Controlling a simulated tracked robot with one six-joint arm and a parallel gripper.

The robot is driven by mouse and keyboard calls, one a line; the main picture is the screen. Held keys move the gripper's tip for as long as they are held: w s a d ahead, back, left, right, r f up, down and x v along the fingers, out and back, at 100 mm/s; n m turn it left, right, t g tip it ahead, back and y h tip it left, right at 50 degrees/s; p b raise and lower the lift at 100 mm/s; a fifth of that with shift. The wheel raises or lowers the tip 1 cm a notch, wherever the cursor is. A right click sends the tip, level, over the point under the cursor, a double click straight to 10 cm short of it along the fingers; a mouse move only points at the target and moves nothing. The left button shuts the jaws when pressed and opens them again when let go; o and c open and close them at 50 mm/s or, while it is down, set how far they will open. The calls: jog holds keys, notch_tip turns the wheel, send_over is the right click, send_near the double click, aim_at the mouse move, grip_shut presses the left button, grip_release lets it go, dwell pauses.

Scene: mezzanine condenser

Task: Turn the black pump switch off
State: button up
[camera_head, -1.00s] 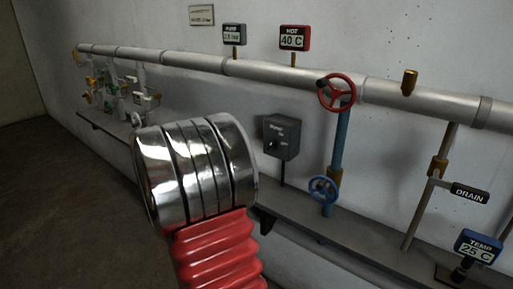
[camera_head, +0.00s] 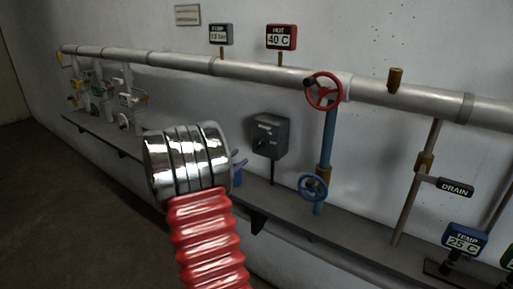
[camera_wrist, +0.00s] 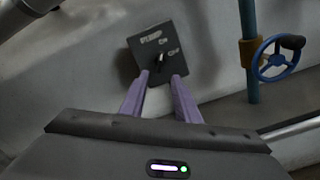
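The pump switch is a dark grey box (camera_head: 270,136) on the wall, marked PUMP, ON and OFF. In the wrist view the box (camera_wrist: 163,52) is tilted, with its small black knob (camera_wrist: 157,63) on the front. I cannot tell clearly which mark the knob points to. My gripper (camera_wrist: 162,76) is open, its two purple fingers on either side of the line to the knob, tips close to the box's lower edge. In the head view the gripper (camera_head: 240,162) shows partly behind my arm, left of the box. No contact is clear.
A red valve wheel (camera_head: 323,91) and a blue valve wheel (camera_head: 313,187) sit on a pipe right of the box. A thick grey pipe (camera_head: 185,62) runs above. A shelf (camera_head: 275,203) runs below. The DRAIN lever (camera_head: 456,187) is farther right.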

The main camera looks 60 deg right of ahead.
aim_at(258, 145)
jog(key=d, duration=0.4)
jog(key=s+d, duration=0.1)
jog(key=d, duration=0.3)
jog(key=s+d, duration=0.1)
jog(key=d, duration=0.3)
jog(key=shift+d, duration=0.2)
